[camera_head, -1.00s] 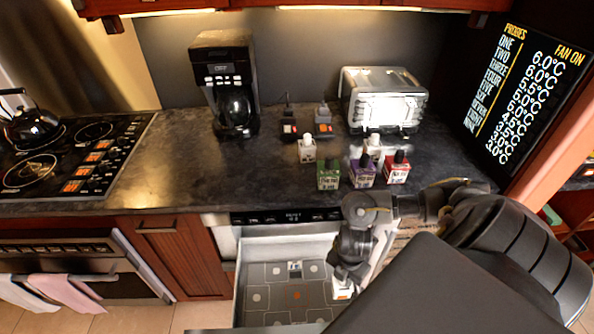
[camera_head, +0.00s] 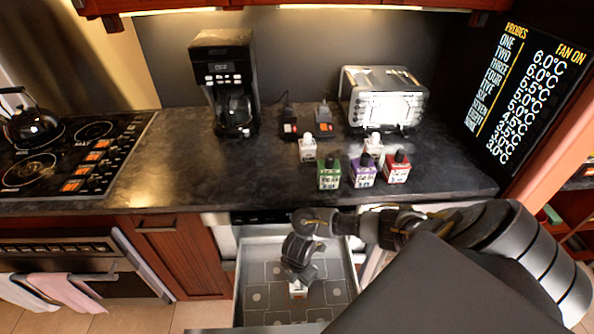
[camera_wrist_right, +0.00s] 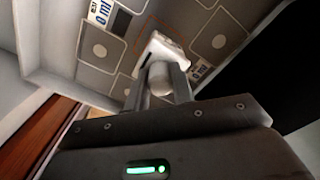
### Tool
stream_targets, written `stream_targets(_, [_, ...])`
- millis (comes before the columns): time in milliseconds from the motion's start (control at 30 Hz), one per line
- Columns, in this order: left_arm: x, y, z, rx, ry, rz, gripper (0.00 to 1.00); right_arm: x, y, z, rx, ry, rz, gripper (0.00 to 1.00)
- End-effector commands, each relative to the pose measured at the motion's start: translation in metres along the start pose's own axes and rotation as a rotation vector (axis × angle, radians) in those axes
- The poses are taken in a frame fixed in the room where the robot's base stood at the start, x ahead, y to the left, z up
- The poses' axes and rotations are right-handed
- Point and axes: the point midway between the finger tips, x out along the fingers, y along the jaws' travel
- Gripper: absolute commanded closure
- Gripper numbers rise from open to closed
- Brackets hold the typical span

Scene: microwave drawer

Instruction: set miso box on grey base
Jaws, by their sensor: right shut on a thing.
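My right gripper (camera_head: 299,281) points down inside the open drawer. In the right wrist view its two fingers (camera_wrist_right: 160,84) are shut on the rounded knob of a small white box (camera_wrist_right: 161,52), which I take for the miso box. The box also shows under the gripper in the head view (camera_head: 298,291). The grey drawer floor (camera_head: 262,318), likely the grey base, has square panels with pale round marks. In the wrist view the box overlaps an orange-outlined square. I cannot tell whether it touches the floor. My left gripper is out of view.
On the counter stand green (camera_head: 329,174), purple (camera_head: 363,171) and red (camera_head: 397,167) boxes, with white ones (camera_head: 307,150) behind. A coffee maker (camera_head: 224,85) and toaster (camera_head: 384,98) are farther back. The drawer's side walls (camera_head: 239,270) surround the gripper.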

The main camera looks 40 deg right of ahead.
Motion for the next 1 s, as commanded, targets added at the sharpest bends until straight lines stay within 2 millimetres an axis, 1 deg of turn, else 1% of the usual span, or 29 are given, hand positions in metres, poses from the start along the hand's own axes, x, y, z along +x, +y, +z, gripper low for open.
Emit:
stream_targets(100, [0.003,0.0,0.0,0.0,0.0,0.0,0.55,0.009,0.006,-0.003,0.002,0.0,0.0,1.0])
stream_targets(200, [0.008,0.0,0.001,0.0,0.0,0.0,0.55,0.026,0.004,-0.002,0.001,0.0,-0.003,1.0])
stream_targets(300, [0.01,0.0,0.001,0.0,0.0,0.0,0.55,0.035,0.004,-0.002,0.001,0.0,-0.001,1.0])
stream_targets(600, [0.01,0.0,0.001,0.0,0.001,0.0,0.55,0.036,0.005,-0.002,0.0,0.0,0.001,1.0])
stream_targets(733, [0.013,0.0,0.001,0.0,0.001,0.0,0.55,0.041,0.005,-0.002,0.0,0.0,0.0,1.0])
stream_targets(767, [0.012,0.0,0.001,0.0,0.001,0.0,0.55,0.039,0.004,-0.002,0.0,0.0,0.0,0.72])
stream_targets(900, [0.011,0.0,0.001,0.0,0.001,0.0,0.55,0.039,0.004,-0.002,0.0,0.0,0.0,0.54])
stream_targets(1000, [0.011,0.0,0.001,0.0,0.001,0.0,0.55,0.039,0.004,-0.002,0.0,0.0,0.0,0.54])
